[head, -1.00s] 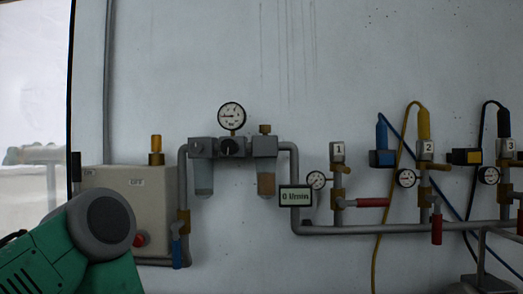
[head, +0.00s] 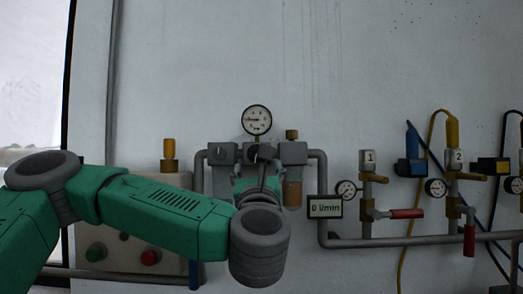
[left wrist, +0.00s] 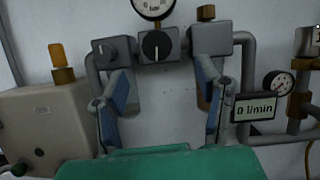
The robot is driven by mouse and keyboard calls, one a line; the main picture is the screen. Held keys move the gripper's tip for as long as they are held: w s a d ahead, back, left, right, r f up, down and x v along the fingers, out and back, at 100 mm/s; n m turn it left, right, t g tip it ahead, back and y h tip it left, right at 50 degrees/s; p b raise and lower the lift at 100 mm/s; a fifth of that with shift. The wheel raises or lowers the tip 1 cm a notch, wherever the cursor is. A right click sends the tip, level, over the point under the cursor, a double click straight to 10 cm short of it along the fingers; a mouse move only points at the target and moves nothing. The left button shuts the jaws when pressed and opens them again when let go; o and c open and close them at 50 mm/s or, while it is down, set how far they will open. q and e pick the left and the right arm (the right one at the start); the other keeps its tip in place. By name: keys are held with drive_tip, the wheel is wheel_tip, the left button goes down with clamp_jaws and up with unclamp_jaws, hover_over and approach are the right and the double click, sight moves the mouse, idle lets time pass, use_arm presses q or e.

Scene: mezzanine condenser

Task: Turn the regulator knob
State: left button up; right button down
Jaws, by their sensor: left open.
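The regulator knob, black with a pale mark, sits on the grey regulator block under a round gauge. It shows whole in the left wrist view (left wrist: 156,45) and partly behind my gripper in the head view (head: 256,152). My left gripper (head: 262,172) is in front of the regulator, pointing at it. In the left wrist view its two blue-padded fingers (left wrist: 162,75) are spread wide, with the knob above and between their tips. Nothing is between the fingers, and I see no contact with the knob. My right gripper is not in view.
The pressure gauge (head: 257,120) stands above the regulator. A smaller grey dial block (left wrist: 104,50) and a filter unit (left wrist: 211,38) flank it. A flow display (head: 325,207) reads 0 l/min. Numbered valves with red handles (head: 406,214) are right. A control box (left wrist: 46,130) is left.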

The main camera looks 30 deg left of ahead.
sight(255, 156)
use_arm(q)
drive_tip(key=x, duration=0.4)
drive_tip(key=a+p+x, duration=0.1)
drive_tip(key=x, duration=0.3)
drive_tip(key=shift+f, duration=0.1)
drive_tip(key=shift+w+a+p, duration=0.1)
drive_tip(key=shift+w+p, duration=0.2)
drive_tip(key=shift+p, duration=0.05)
drive_tip(key=shift+w+d+r, duration=0.15)
drive_tip(key=shift+d+r, duration=0.05)
drive_tip(key=shift+r, duration=0.1)
drive_tip(key=shift+a, duration=0.25)
drive_tip(key=c, duration=1.1)
